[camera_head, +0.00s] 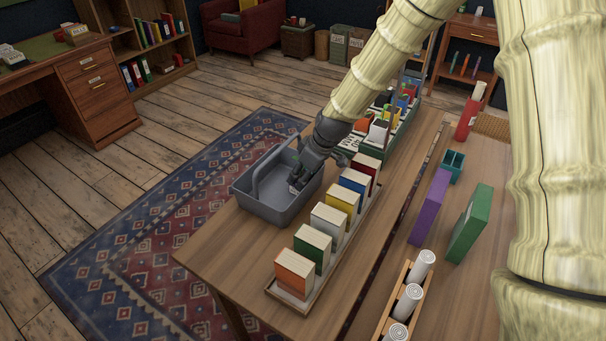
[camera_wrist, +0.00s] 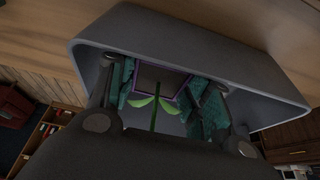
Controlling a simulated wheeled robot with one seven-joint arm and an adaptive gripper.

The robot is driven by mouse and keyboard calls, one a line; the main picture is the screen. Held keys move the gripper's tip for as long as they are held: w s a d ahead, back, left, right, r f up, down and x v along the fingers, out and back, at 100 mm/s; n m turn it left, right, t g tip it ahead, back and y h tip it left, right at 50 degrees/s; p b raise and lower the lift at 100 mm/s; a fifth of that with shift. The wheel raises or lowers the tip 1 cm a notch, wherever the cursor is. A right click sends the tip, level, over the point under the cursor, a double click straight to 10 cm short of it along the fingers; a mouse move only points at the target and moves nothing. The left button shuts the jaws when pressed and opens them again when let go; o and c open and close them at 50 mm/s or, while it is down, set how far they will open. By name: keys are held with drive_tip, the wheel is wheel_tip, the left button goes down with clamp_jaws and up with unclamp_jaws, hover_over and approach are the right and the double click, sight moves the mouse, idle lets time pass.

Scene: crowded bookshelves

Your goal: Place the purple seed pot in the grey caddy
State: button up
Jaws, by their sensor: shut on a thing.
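The purple seed pot (camera_wrist: 163,78) shows in the wrist view as a square purple rim around dark soil, with a green seedling rising from it. My gripper (camera_wrist: 162,92) is shut on the pot, with a teal-padded finger on each side. In the head view my gripper (camera_head: 297,184) reaches down into the right part of the grey caddy (camera_head: 262,208), an open box with a handle on the table. The caddy's wall also shows around the pot in the wrist view (camera_wrist: 235,60). I cannot tell whether the pot touches the caddy floor.
A row of coloured books (camera_head: 329,218) in a tray stands close to the caddy's right. A crate of small items (camera_head: 385,125) is behind my gripper. A purple box (camera_head: 430,207), a green box (camera_head: 468,224) and rolled papers (camera_head: 407,299) stand farther right.

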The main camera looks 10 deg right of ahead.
drive_tip(key=o, duration=1.1)
drive_tip(key=shift+f, duration=0.1)
drive_tip(key=shift+v, duration=6.1)
